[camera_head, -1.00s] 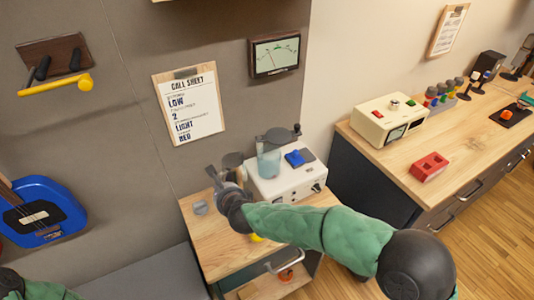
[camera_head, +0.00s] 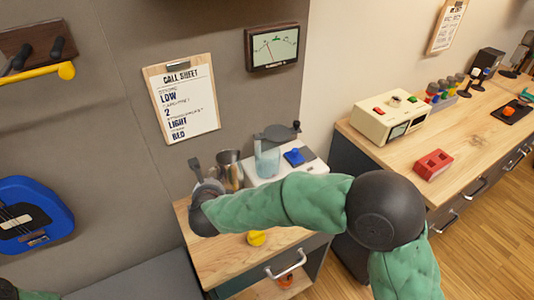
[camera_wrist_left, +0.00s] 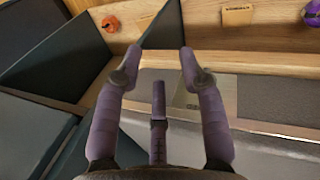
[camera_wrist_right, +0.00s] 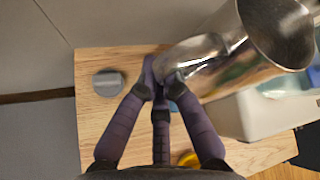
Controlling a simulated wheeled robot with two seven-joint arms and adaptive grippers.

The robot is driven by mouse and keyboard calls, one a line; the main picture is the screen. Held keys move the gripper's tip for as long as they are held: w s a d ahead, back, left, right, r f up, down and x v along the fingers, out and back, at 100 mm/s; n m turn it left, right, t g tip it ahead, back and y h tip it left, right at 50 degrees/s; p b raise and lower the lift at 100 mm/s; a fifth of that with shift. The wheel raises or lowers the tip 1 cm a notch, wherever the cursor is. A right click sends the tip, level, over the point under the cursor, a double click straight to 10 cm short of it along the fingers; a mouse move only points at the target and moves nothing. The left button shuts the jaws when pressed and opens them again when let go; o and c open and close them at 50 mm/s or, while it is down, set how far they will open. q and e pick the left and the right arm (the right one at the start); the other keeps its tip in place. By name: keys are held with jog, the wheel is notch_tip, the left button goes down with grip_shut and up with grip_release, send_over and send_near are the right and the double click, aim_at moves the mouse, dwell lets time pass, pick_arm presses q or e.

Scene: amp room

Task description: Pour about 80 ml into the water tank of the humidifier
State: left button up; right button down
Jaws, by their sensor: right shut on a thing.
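The humidifier is a white box (camera_head: 313,168) on the wooden cabinet, with a bluish transparent tank (camera_head: 266,160), a blue knob (camera_head: 293,156) and a dark grey lid part (camera_head: 284,131) at the tank's top. A shiny metal jug (camera_head: 230,168) stands out just left of the tank; its open mouth shows in the right wrist view (camera_wrist_right: 282,30). My right gripper (camera_wrist_right: 160,78) is shut on the jug, apparently at its handle, beside the humidifier. The water level is not visible. My left gripper (camera_wrist_left: 161,55) is open and empty, away from the humidifier.
The cabinet top (camera_head: 215,250) holds a yellow object (camera_head: 256,238) and a grey round object (camera_wrist_right: 108,83). A call sheet (camera_head: 182,97) and a meter (camera_head: 272,47) hang on the wall behind. A desk with a cream device (camera_head: 390,116) is at right.

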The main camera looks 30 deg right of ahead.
jog(key=shift+w+a+r+m+g+h+b, duration=0.1)
jog(key=shift+a+r+m+g+h+b, duration=0.25)
jog(key=shift+a+m+h+b, duration=0.35)
jog(key=shift+w+a+r+m+g+h+b, duration=0.15)
jog(key=shift+a+r+m+h+b, duration=0.35)
jog(key=shift+b, duration=0.4)
jog(key=shift+s+d, duration=0.1)
jog(key=shift+d, duration=0.1)
